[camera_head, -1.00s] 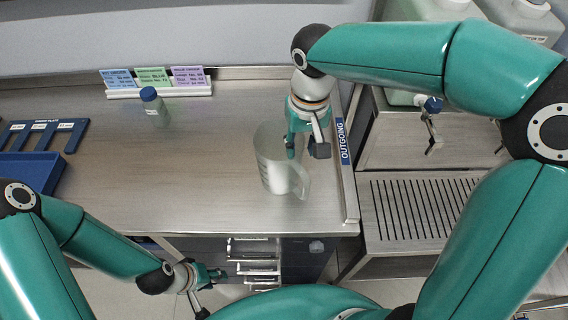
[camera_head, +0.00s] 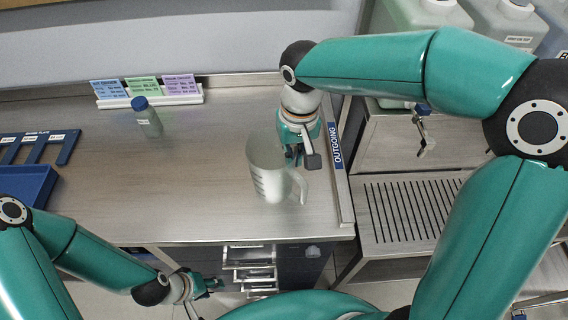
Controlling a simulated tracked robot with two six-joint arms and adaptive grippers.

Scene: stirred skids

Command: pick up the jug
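The jug (camera_head: 267,172) is a translucent, frosted measuring jug with a handle on its right side. It stands upright on the steel bench near the right end. My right gripper (camera_head: 301,160) points down just behind the jug's handle side, with its fingers close to the jug's rim and handle. The jug hides part of one finger, and I cannot tell whether the fingers touch it. My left gripper (camera_head: 205,288) is low in front of the bench, away from the jug, and its fingers are small in view.
A blue-capped bottle (camera_head: 147,117) stands at the back left, before a rack of coloured cards (camera_head: 150,97). A blue tray (camera_head: 27,186) lies at the far left. A raised "OUTGOING" edge strip (camera_head: 337,150) bounds the bench's right. The bench middle is clear.

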